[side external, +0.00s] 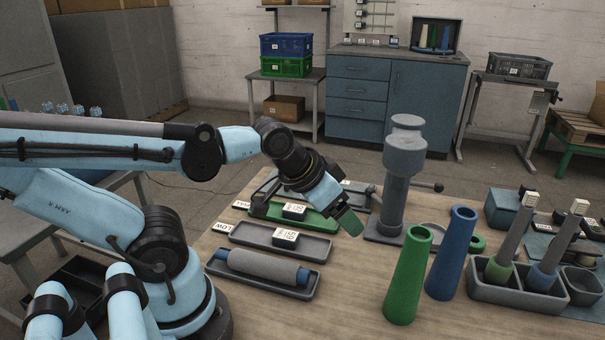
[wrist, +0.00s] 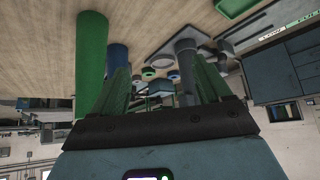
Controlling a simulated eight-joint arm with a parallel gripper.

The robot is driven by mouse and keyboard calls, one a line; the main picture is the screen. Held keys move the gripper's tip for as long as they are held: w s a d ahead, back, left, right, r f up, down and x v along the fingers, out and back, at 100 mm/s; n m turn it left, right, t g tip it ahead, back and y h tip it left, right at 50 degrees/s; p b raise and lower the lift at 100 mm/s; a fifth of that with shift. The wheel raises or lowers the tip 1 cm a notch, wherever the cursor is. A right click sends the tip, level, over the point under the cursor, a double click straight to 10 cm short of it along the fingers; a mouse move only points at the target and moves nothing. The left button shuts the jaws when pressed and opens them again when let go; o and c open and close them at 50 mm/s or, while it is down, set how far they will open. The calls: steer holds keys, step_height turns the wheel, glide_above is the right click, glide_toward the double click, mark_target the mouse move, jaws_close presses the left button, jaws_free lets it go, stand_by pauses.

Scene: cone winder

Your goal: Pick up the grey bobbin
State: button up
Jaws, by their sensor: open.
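A grey bobbin (side external: 262,264) with blue ends lies on its side in a grey tray (side external: 222,272) at the front left of the table in the side view. I cannot make it out in the wrist view. My gripper (side external: 348,222) is beyond and to the right of it in the side view, above the table and apart from it. Its green fingers are open, with a gap between them in the wrist view (wrist: 163,88); I see nothing held.
A green cone (side external: 408,275) and a blue cone (side external: 451,252) stand right of my gripper. A tall grey post (side external: 397,185) stands behind it. Labelled trays lie behind the bobbin. Front middle wood is clear.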

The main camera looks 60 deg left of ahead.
steer(key=s+a+m+g, duration=0.3)
steer(key=s+m, duration=0.1)
steer(key=m+g, duration=0.4)
steer(key=m, duration=0.1)
glide_toward(281, 263)
steer(key=shift+a+f, duration=0.15)
steer(key=shift+f, duration=1)
steer(key=shift+a+f, duration=0.1)
steer(key=shift+f, duration=1.1)
steer(key=shift+d+f, duration=0.2)
steer(key=shift+f, duration=2.5)
steer(key=c, duration=1.2)
steer(key=shift+r, duration=0.2)
